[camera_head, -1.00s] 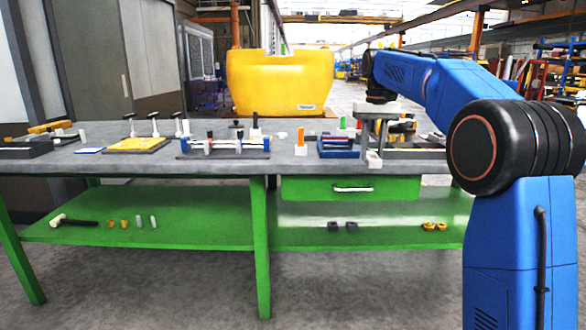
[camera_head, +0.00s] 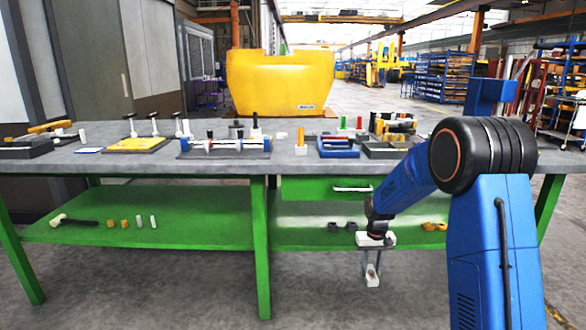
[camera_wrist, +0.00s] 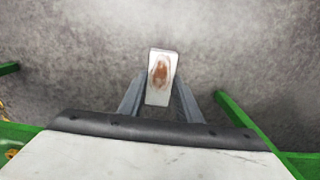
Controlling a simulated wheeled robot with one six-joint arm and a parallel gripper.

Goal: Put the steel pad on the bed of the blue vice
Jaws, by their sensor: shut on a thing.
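My gripper (camera_head: 371,268) is shut on the steel pad (camera_head: 372,280), a small pale block, in front of the bench and low, near the height of the lower shelf. In the wrist view the pad (camera_wrist: 165,95) shows a rusty brown patch on its face and sits between the two grey fingers, with bare floor beyond. The blue vice (camera_head: 337,153) stands on the bench top near the front edge, right of the middle, up and left of my gripper. Its bed is too small to make out clearly.
The grey bench top (camera_head: 225,170) carries a long clamp fixture (camera_head: 224,148), a yellow plate (camera_head: 136,144) and a grey tray (camera_head: 385,153) right of the vice. The green lower shelf (camera_head: 200,225) holds a hammer and small blocks. A green drawer (camera_head: 310,189) is under the top.

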